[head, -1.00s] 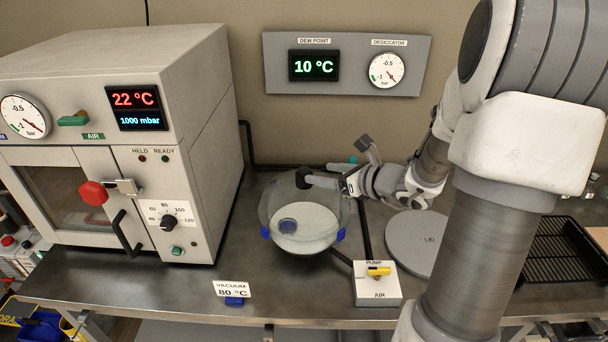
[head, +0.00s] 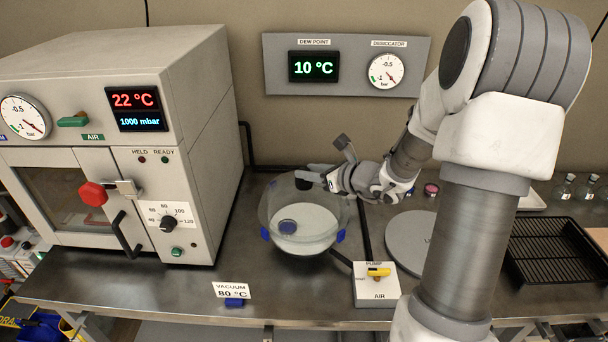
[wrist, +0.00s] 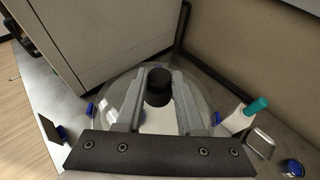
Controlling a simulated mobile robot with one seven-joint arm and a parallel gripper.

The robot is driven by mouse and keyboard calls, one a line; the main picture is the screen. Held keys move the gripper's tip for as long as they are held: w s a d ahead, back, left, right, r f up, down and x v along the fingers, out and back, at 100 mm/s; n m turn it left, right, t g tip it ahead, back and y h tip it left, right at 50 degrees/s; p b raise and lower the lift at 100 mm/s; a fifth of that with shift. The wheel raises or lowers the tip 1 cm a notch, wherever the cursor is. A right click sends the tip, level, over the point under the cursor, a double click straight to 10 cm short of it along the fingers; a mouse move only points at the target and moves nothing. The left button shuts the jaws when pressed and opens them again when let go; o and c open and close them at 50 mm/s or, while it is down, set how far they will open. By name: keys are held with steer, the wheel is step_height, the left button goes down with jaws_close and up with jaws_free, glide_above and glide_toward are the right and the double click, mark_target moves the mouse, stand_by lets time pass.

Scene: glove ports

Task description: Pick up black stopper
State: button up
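The black stopper (head: 303,181) sits upright on top of the clear glass desiccator (head: 268,212), a domed vessel on the bench. In the wrist view the stopper (wrist: 158,80) shows between the two grey fingers of my gripper (wrist: 159,76). The fingers are apart, one on each side of it, with what looks like a narrow gap; I cannot tell whether either touches. In the head view my gripper (head: 315,178) comes in from the right at the stopper's height, and the fingertips partly overlap the stopper.
A grey oven (head: 205,130) stands close on the left. The pump/air valve box (head: 378,290) is at front right of the desiccator, with a round grey lid (head: 407,242) beyond. A teal-capped bottle (wrist: 245,115) stands near the vessel. The wall panel (head: 348,88) is behind.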

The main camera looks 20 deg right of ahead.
jaws_close()
steer(key=shift+r, duration=0.1)
